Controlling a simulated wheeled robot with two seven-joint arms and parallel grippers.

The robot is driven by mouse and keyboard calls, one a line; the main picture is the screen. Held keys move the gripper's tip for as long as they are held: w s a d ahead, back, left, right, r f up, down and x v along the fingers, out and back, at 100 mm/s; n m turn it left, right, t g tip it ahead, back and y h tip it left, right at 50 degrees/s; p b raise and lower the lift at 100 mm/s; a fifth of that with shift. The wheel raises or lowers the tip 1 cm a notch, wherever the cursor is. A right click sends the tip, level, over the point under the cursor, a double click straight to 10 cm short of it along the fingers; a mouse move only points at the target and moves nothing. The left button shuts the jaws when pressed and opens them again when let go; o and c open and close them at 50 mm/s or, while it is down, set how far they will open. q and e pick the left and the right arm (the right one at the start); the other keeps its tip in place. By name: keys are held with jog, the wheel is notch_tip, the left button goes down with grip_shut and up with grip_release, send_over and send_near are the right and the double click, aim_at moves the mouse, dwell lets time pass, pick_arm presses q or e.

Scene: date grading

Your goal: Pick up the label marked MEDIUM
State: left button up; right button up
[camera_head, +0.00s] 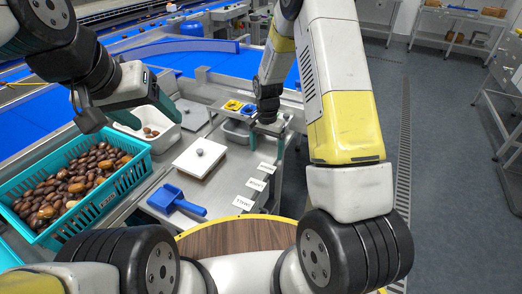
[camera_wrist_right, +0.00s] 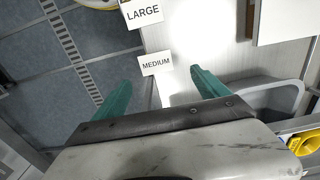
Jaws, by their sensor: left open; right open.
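The MEDIUM label (camera_wrist_right: 156,63) is a small white card lying flat on the metal bench top in the right wrist view. In the head view it appears to be the farthest of three cards (camera_head: 267,168), though the print is too small to read there. My right gripper (camera_wrist_right: 159,80) is open and empty, with its teal fingers on either side of the line towards the MEDIUM label. In the head view it hangs just behind the cards (camera_head: 268,138). My left gripper (camera_head: 148,110) is open over the left side, near a teal crate.
The LARGE label (camera_wrist_right: 141,12) lies beyond MEDIUM. The teal crate (camera_head: 120,184) holds many dates. A white plate (camera_head: 199,160) bears one date. A blue scoop (camera_head: 174,200) lies in front. A grey bin (camera_wrist_right: 262,97) stands right of my right gripper.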

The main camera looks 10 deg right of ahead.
aim_at(267, 167)
jog(key=shift+s+f, duration=0.15)
jog(key=shift+f, duration=0.85)
jog(key=shift+s+f, duration=0.2)
jog(key=shift+f, duration=0.8)
jog(key=shift+s+f, duration=0.15)
jog(key=shift+f, duration=0.85)
jog(key=shift+c, duration=0.5)
jog(key=c, duration=1.3)
